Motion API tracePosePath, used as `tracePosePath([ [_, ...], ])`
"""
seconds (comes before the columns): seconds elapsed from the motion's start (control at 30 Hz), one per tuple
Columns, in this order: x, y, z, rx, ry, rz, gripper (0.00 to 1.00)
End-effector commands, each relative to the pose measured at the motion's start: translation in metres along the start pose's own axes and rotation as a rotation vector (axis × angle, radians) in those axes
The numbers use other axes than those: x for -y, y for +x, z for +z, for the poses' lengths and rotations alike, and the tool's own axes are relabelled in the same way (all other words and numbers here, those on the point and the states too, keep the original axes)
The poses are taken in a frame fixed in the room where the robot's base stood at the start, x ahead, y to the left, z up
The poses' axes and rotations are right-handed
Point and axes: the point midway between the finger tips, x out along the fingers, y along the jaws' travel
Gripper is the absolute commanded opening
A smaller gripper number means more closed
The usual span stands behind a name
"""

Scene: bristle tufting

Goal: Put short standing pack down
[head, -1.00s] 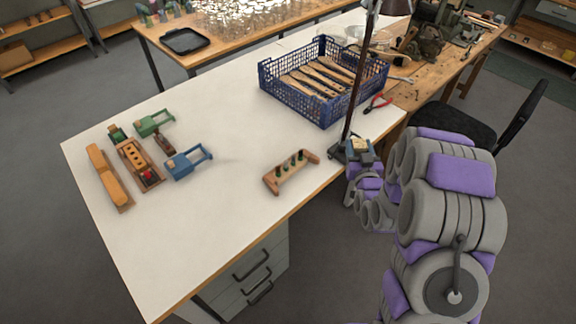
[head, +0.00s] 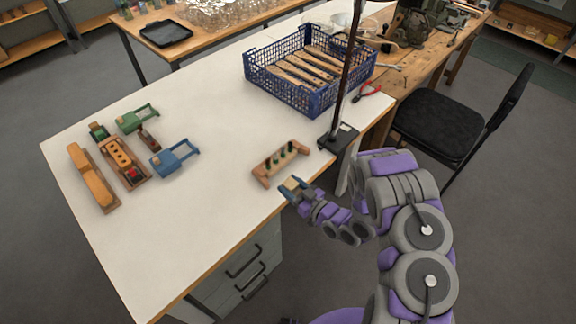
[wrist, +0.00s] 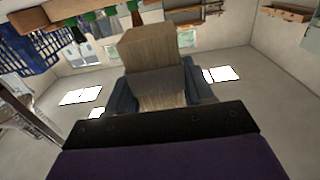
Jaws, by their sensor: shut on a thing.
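My gripper (head: 294,190) is shut on a short pale tan pack, whose top (head: 292,183) shows between the jaws. In the wrist view the pack (wrist: 155,60) is block-shaped and sticks out beyond the blue-grey jaws (wrist: 158,92). Its lower part is hidden between them. In the head view my gripper is at the front edge of the white table (head: 215,205), just in front of a small wooden rack with dark green pegs (head: 278,163). I cannot tell whether the pack touches anything besides the jaws.
A blue crate (head: 283,91) of wooden-handled brushes stands at the back. A lamp base (head: 338,139) is right of the rack, with red pliers (head: 368,91) behind. A blue clamp-like tool (head: 175,158) and wooden blocks (head: 93,178) lie left. The table's middle is clear.

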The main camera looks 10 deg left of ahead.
Motion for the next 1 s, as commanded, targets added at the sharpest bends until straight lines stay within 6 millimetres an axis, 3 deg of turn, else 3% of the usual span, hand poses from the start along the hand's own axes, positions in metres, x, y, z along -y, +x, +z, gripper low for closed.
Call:
tracePosePath([
  [0.3, -0.055, 0.045, 0.006, -0.004, -0.005, 0.003, 0.21],
  [0.5, -0.08, 0.066, 0.01, -0.001, -0.002, 0.001, 0.21],
  [0.83, -0.095, 0.079, 0.012, 0.0, -0.001, 0.002, 0.21],
  [1.0, -0.094, 0.078, 0.04, 0.002, 0.003, 0.003, 0.21],
])
